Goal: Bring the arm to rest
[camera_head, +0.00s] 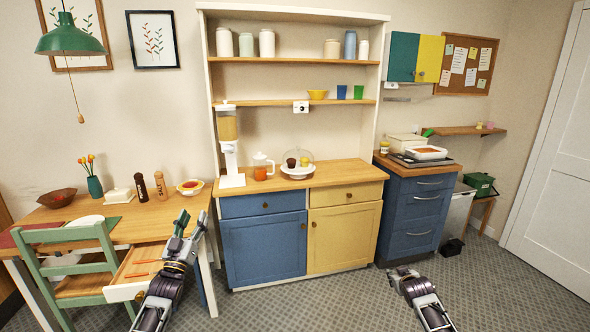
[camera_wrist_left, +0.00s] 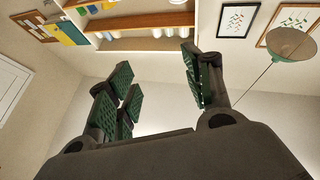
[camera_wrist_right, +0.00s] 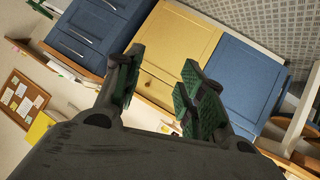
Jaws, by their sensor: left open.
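My left gripper (camera_head: 192,222) is raised in front of the right end of the wooden table, beside the open drawer. In the left wrist view its green-padded fingers (camera_wrist_left: 158,82) are spread apart with nothing between them. My right gripper (camera_head: 401,274) hangs low over the grey carpet, in front of the blue drawer unit. In the right wrist view its fingers (camera_wrist_right: 158,82) stand apart and empty, with the cabinet fronts behind them.
The table drawer (camera_head: 130,286) is open, with orange items inside, close to my left arm. A green chair (camera_head: 75,266) stands at the table (camera_head: 150,226). The blue and yellow cabinet (camera_head: 264,246) is ahead. The carpet (camera_head: 330,306) between my arms is clear.

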